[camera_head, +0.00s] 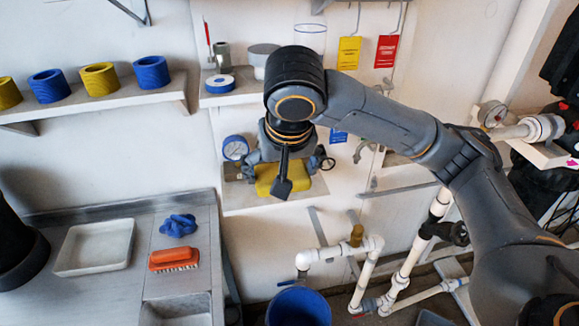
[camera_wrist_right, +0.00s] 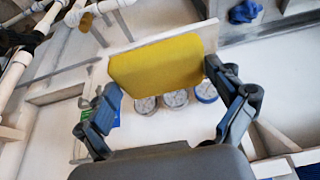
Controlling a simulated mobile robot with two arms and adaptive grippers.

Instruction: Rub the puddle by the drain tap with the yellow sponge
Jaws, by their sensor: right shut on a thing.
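My right gripper (camera_head: 285,165) is shut on the yellow sponge (camera_head: 268,181), in front of the small wall shelf (camera_head: 240,203). In the right wrist view, the sponge (camera_wrist_right: 157,65) sits between the two fingers of the gripper (camera_wrist_right: 162,80). I cannot tell whether the sponge touches the shelf. The drain tap (camera_head: 303,275), with a blue handle, is on the white pipe low down, above a blue bucket (camera_head: 298,307). I cannot make out the puddle. My left gripper is not in view.
A grey bench (camera_head: 120,290) at left holds a white tray (camera_head: 96,247), a blue cloth (camera_head: 178,225) and an orange brush (camera_head: 173,259). Shelves above hold blue and yellow rolls (camera_head: 99,79). White pipes (camera_head: 400,285) run right of the bucket.

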